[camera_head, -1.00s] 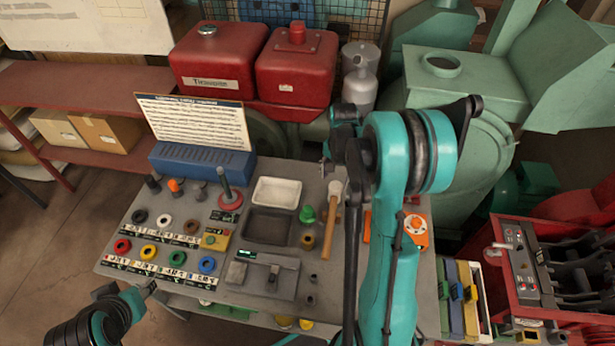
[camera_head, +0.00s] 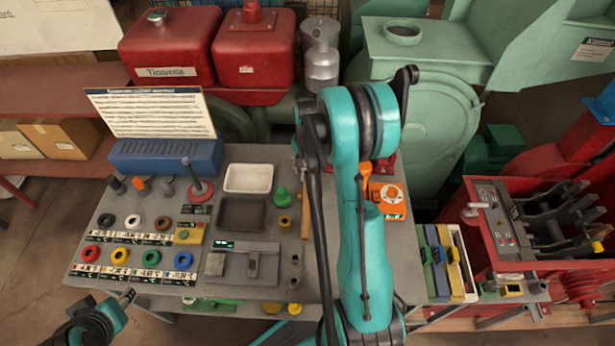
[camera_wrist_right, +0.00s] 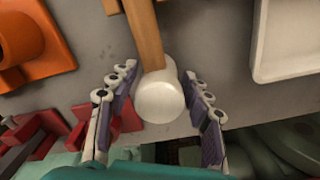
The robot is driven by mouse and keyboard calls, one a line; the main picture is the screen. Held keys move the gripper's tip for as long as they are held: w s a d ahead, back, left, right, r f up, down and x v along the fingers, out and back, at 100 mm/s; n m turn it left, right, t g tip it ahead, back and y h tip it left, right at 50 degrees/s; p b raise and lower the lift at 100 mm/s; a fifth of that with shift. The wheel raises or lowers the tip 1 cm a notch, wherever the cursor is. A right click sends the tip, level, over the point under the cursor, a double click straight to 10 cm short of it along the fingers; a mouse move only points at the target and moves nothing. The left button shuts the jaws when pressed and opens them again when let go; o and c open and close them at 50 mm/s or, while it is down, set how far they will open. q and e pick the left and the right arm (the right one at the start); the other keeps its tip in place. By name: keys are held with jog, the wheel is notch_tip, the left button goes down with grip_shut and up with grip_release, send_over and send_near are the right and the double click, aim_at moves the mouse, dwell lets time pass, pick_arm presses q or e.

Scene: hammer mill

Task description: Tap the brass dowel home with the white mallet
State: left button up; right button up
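The white mallet lies on the grey workbench. Its wooden handle (camera_head: 306,208) shows beside my right arm in the head view, where its head is hidden. In the right wrist view its white head (camera_wrist_right: 160,98) sits between the fingers of my right gripper (camera_wrist_right: 159,78), with the handle (camera_wrist_right: 146,35) running away past the fingertips. The right fingers are open, with gaps on both sides of the head. A short brass-coloured cylinder (camera_head: 285,222), seemingly the dowel, stands on the bench left of the handle. My left gripper (camera_head: 126,297) is off the bench's front-left corner; its opening is unclear.
A green knob (camera_head: 282,197), a white tray (camera_head: 248,178) and a dark tray (camera_head: 241,214) lie left of the mallet. An orange fixture (camera_head: 388,197) is to its right. Coloured rings (camera_head: 151,258) and posts fill the bench's left side. Red tanks (camera_head: 255,55) stand behind.

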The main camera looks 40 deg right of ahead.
grip_shut()
notch_tip(320, 180, up, 10)
jog(key=p, duration=0.4)
